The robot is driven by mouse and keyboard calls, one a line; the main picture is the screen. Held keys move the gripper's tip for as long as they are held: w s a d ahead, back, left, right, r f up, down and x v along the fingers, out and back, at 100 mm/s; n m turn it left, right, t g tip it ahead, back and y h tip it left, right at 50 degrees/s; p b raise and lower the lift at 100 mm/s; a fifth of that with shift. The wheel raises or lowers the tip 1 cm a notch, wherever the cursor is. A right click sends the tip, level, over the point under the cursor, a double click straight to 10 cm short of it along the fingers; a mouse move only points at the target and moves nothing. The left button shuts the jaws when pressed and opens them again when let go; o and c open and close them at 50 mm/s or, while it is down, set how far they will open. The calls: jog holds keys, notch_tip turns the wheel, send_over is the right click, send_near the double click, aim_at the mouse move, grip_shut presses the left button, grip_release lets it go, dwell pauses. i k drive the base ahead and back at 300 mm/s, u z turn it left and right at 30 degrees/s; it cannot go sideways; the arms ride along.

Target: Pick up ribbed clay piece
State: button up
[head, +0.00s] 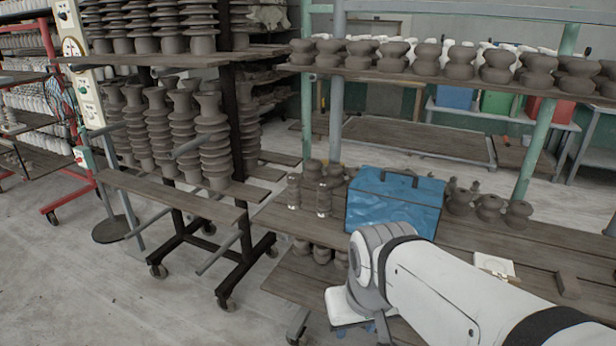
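Several tall, dark grey ribbed clay pieces stand upright on the left rack. One ribbed clay piece (213,140) is at the right end of its middle shelf, and more stand behind and left of it. Larger ribbed pieces (201,25) stand on the shelf above. I cannot tell which one is meant. My arm reaches in from the lower right, with its grey joint in front of the right-hand shelf. The fingers of my gripper do not show, so I cannot see whether it holds anything.
A blue box (397,204) with a dark handle stands on the right-hand shelf, beside small clay pieces (489,207). Rounded clay pieces (426,57) line the shelf above. A plank (170,194) juts out from the left rack. The floor (90,285) at lower left is clear.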

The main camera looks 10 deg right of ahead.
aim_at(294, 182)
jog(key=z, duration=0.1)
jog(key=i, duration=1.3)
jog(key=u, duration=0.65)
